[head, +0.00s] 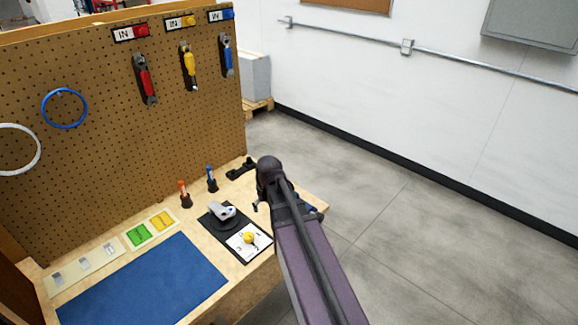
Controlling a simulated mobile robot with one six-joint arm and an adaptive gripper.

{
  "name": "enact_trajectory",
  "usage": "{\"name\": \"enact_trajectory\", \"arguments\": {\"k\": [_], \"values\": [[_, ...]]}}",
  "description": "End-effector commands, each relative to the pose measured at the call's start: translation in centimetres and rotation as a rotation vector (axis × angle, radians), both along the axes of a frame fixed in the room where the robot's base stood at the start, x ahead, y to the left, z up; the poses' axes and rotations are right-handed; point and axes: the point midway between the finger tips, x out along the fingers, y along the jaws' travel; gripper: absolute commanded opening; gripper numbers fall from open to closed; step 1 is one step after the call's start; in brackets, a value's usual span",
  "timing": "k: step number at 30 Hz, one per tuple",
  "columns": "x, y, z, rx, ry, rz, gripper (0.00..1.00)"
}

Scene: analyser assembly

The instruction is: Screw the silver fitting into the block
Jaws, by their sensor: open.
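A silver-grey rounded part (222,210) lies on a black mat (207,222) on the workbench; I cannot tell if it is the fitting or the block. Small silver-grey pieces (84,263) lie on a pale strip at the bench's left, too small to identify. My arm reaches in from the bottom and covers the bench's right end. My gripper (285,208) is mostly hidden behind the arm; dark parts show on either side of it, apart and holding nothing visible.
A white card with a yellow knob (249,238) lies beside the silver-grey part. A blue mat (145,285), green and yellow cards (150,228) and upright red (184,194) and blue (211,178) tools share the bench. A pegboard (100,125) stands behind. Floor at right is clear.

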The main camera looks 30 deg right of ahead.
Motion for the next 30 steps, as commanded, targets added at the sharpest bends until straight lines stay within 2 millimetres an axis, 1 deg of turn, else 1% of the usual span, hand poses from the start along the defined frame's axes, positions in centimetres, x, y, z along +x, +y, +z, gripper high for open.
{"name": "enact_trajectory", "arguments": {"k": [1,3,6,9,12,16,30], "values": [[2.2,-2.1,1.1,-0.002,-0.028,-0.016,0.86],[4.1,-4.5,1.9,-0.007,-0.067,-0.030,0.86],[6.4,-7.8,2.9,-0.017,-0.117,-0.048,0.86],[7.9,-10.3,3.6,-0.026,-0.155,-0.062,0.86],[8.7,-12.0,4.1,-0.032,-0.179,-0.070,0.86],[9.1,-12.9,4.2,-0.038,-0.193,-0.075,0.86],[9.1,-12.9,3.9,-0.037,-0.193,-0.076,0.86]]}}
